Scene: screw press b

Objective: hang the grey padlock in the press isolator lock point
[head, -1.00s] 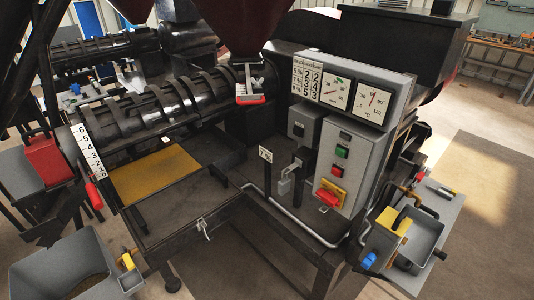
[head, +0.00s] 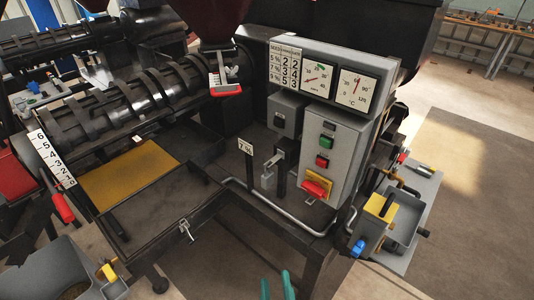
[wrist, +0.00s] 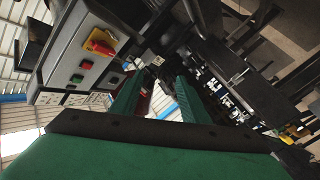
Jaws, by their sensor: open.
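The grey padlock (head: 268,179) hangs from a small bracket on a dark post, left of the control box, in the head view. The press isolator, a red handle on a yellow plate (head: 317,185), sits low on the front of the grey control box. It also shows in the wrist view (wrist: 100,42). Its lock point is too small to make out. My gripper (head: 276,281) shows only as two green fingertips at the bottom edge of the head view, below the padlock in the picture. In the wrist view my gripper (wrist: 158,80) has its fingers apart; I see nothing held between them.
The control box (head: 335,145) has green and red buttons, with gauges (head: 330,82) above. A bent metal rail (head: 285,215) runs in front of the padlock. A grey tray (head: 410,215) with a yellow-topped block stands at right. Open floor lies further right.

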